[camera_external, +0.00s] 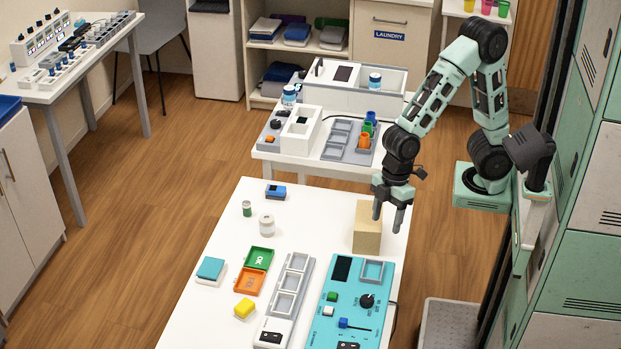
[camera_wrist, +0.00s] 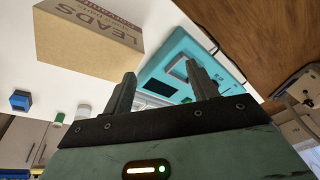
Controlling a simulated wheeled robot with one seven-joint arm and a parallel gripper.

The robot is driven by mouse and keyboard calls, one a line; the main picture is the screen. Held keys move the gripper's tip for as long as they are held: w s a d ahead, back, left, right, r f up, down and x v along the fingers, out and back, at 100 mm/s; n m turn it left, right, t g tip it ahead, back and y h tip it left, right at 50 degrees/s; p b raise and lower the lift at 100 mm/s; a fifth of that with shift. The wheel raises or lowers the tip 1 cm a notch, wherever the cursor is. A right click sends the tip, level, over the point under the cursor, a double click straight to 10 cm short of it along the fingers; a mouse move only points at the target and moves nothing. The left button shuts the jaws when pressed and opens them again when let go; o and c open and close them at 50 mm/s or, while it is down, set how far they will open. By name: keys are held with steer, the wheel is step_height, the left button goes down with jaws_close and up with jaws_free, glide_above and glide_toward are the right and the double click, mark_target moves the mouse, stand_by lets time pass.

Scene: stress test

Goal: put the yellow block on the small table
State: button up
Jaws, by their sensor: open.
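The yellow block (camera_external: 244,306) sits on a pale square base on the white front table (camera_external: 222,240), left of the grey tray strip, in the external view. I cannot make it out in the wrist view. A smaller white table (camera_external: 300,165) stands behind the front table, with several things on it. My gripper (camera_external: 388,219) is open and empty, pointing down beside the cardboard box near the front table's right edge. It is well to the right of the yellow block and farther back. Its two fingers also show apart in the wrist view (camera_wrist: 160,76).
The cardboard box (camera_external: 367,238) stands close by my gripper; it also shows in the wrist view (camera_wrist: 75,45). A turquoise control panel (camera_external: 330,312), orange tray (camera_external: 251,282), green tray (camera_external: 260,258) and white jar (camera_external: 266,225) occupy the front table.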

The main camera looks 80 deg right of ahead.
steer(key=w+a+n+t+y, duration=0.1)
steer(key=w+a+n+y, duration=0.15)
steer(key=w+a, duration=1)
steer(key=t+y, duration=0.2)
steer(key=y, duration=0.1)
glide_toward(249, 301)
steer(key=shift+n, duration=0.45)
steer(key=p+x, duration=0.1)
steer(key=x, duration=0.9)
steer(key=shift+a+f, duration=0.1)
steer(key=shift+f, duration=0.2)
steer(key=c, duration=1.1)
steer(key=shift+r, duration=0.1)
